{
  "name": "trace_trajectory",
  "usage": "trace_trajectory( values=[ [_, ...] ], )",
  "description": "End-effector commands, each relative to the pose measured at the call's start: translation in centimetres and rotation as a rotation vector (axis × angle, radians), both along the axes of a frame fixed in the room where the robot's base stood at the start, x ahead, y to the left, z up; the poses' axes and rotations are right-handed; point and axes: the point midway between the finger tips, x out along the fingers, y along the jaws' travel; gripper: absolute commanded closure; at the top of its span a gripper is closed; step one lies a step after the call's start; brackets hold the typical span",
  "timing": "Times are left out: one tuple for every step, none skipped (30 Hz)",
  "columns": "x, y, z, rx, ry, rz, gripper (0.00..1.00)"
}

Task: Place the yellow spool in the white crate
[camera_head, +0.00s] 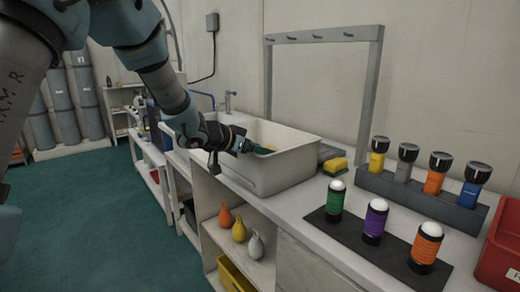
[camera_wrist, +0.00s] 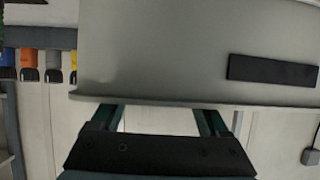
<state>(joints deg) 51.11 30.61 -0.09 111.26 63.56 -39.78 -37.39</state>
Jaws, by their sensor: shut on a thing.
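The white crate (camera_head: 285,175) stands on the counter, and its near wall hides most of its inside. My gripper (camera_head: 247,147) reaches over its left part, with the fingertips low behind the rim. A yellow thing (camera_head: 264,150) shows at the fingertips, mostly hidden; it appears to be the yellow spool, and my gripper is shut on it. In the wrist view, a pale wall of the crate (camera_wrist: 180,50) with a dark strip covers the fingertips. The two green fingers stand apart there, and the spool between them is hidden.
Green, purple (camera_head: 375,220) and orange spools stand on a dark mat (camera_head: 350,235) right of the crate. Behind them is a rack (camera_head: 420,196) of several coloured items. A red box (camera_head: 500,245) is at the right edge. A grey hook frame (camera_head: 370,95) rises behind.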

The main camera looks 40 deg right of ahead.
Motion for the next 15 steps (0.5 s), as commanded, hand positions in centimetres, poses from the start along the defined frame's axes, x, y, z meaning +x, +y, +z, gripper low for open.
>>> trace_trajectory(
  values=[
    [-0.06,0.17,-0.61,0.01,0.007,0.002,0.8],
    [-0.07,0.19,-0.68,0.011,0.007,0.002,0.21],
    [-0.07,0.21,-0.72,0.012,0.008,0.003,0.16],
    [-0.07,0.22,-0.76,0.013,0.008,0.003,0.13],
    [-0.07,0.23,-0.79,0.014,0.008,0.003,0.09],
    [-0.06,0.25,-0.83,0.014,0.008,0.003,0.05],
    [-0.04,0.26,-0.86,0.015,0.009,0.004,0.02],
    [-0.03,0.28,-0.89,0.015,0.009,0.004,0.0],
    [-0.01,0.3,-0.93,0.016,0.008,0.005,0.0],
    [0.02,0.32,-0.96,0.017,0.009,0.006,0.0],
    [0.03,0.33,-0.98,0.017,0.009,0.006,0.0],
    [0.06,0.36,-1.01,0.018,0.01,0.007,0.0],
    [0.08,0.37,-1.04,0.018,0.01,0.007,0.0],
    [0.09,0.39,-1.05,0.019,0.009,0.008,0.0],
    [0.11,0.41,-1.0,0.019,0.01,0.008,0.0]
  ],
)
